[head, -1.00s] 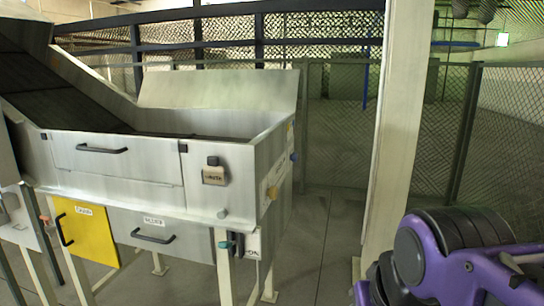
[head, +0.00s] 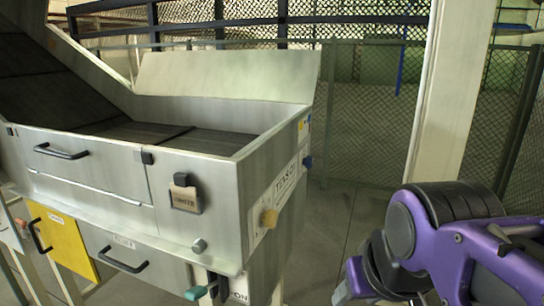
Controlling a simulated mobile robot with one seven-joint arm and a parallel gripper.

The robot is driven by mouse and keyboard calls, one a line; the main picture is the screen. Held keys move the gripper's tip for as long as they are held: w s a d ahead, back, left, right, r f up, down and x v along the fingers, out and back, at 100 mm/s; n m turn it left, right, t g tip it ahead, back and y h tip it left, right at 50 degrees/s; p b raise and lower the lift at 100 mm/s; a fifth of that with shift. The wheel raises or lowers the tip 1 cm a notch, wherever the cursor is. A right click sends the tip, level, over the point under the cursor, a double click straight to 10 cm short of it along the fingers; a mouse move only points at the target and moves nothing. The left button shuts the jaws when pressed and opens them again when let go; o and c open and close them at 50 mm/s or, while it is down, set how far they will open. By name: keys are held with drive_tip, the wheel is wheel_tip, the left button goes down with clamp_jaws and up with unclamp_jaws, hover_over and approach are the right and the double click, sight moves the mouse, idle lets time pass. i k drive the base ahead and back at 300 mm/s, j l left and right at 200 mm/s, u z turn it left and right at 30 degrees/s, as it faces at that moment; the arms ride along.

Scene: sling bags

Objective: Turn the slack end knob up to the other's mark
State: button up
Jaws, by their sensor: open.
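The end panel of the metal conveyor hopper (head: 225,190) carries a round tan knob (head: 268,218) low down and a small blue knob (head: 308,162) farther back. A white plate (head: 285,180) with partly legible lettering, seemingly about tension, sits between them. The marks at the knobs are too small to read, so I cannot tell which knob is slack. My purple and black arm (head: 440,235) is folded at the lower right, apart from the panel. My gripper's fingertips do not show.
A teal handle (head: 195,293) and a black handle (head: 222,288) stick out below the hopper's corner. A latch box (head: 185,194) and drawer handle (head: 62,151) are on the front. A pale post (head: 448,90) and mesh fence stand behind; floor (head: 335,220) beside the panel is clear.

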sight(308, 161)
drive_tip(key=i+l+u, duration=0.2)
drive_tip(key=i+l, duration=0.45)
drive_tip(key=i, duration=0.15)
